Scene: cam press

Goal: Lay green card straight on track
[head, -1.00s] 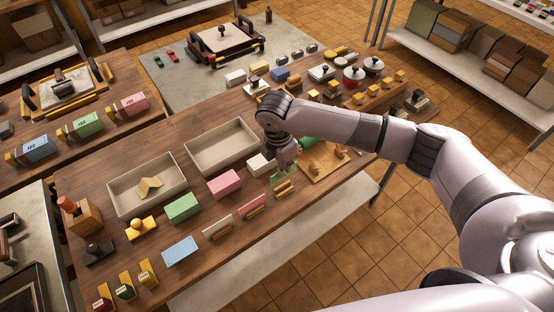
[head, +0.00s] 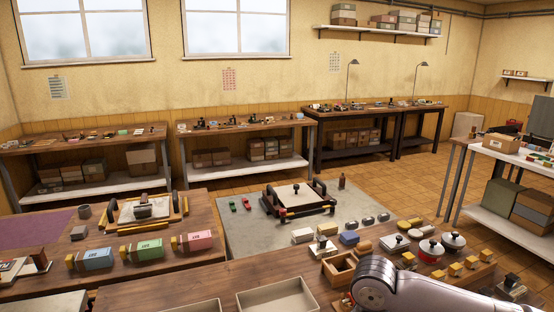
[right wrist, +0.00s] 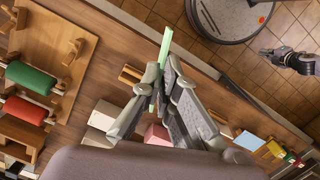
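In the right wrist view, my right gripper (right wrist: 162,70) is closed around a thin light-green card (right wrist: 164,45). The card shows nearly edge-on and sticks out past the fingertips, above the wooden bench. In the head view only part of my right arm shows at the bottom right, and its gripper is out of frame. A grey jointed part that looks like my left gripper (right wrist: 292,60) shows at the upper right of the wrist view, too small to read its fingers. I cannot tell which part is the track.
The wooden board (right wrist: 60,50) carries a green roller (right wrist: 32,78) and a red roller (right wrist: 24,110). A pink block (right wrist: 157,134) and a blue block (right wrist: 249,140) lie on the bench. In the head view, a press-like frame (head: 298,196) stands on a grey mat, and lidded pots (head: 431,250) stand nearby.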

